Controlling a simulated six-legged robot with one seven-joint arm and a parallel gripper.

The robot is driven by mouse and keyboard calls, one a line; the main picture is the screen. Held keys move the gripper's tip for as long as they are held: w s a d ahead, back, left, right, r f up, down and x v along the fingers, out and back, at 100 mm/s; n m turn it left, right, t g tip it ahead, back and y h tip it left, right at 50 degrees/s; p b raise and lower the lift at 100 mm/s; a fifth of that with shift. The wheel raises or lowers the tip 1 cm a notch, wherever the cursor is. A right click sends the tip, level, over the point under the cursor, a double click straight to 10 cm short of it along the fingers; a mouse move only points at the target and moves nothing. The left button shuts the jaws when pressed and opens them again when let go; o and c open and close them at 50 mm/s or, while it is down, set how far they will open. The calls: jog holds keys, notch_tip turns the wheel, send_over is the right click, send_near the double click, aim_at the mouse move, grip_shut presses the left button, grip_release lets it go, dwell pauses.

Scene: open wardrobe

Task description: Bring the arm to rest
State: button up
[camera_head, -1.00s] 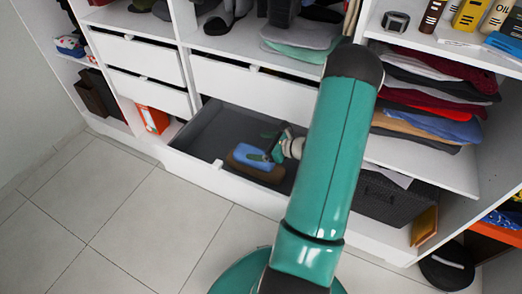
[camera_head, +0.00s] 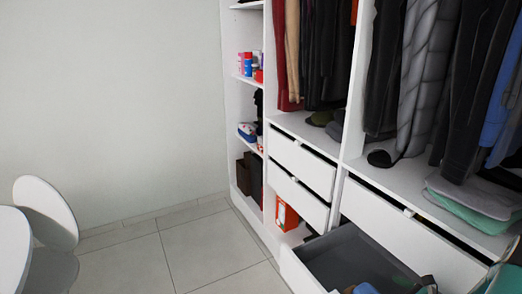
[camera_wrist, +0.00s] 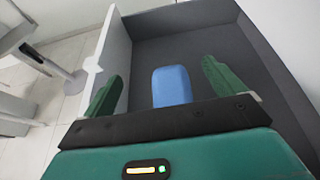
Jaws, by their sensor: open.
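My gripper (camera_wrist: 165,92) is open in the wrist view, with its two green fingers apart. A blue object (camera_wrist: 171,86) shows in the gap between the fingers and stands clear of both. It appears to lie in the open dark grey drawer (camera_wrist: 205,45). In the head view the open drawer (camera_head: 350,254) is at the bottom, with a small piece of the blue object (camera_head: 365,288) at the frame's edge. Most of my arm is outside the head view.
Hanging clothes (camera_head: 325,50) and folded clothes (camera_head: 470,205) fill the wardrobe above the drawer. Two closed white drawers (camera_head: 303,165) are left of it. A white chair (camera_head: 45,212) stands at far left. The tiled floor (camera_head: 190,250) between is clear.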

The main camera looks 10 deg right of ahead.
jog(key=s+a+r+n+g+y, duration=0.1)
jog(key=a+r+n+g, duration=0.3)
jog(key=a+r+n, duration=0.55)
jog(key=a+r+n+g+y, duration=0.1)
jog(key=a+r+n+g, duration=0.45)
jog(key=a, duration=0.75)
jog(key=s+a+r+n+t+h, duration=0.2)
jog(key=s+a+r+n+h, duration=0.4)
jog(key=s+a+r+n, duration=0.3)
jog(key=shift+s+r+n+h, duration=0.4)
jog(key=shift+s+r+n, duration=1.7)
jog(key=shift+n, duration=1.7)
jog(key=shift+t, duration=0.25)
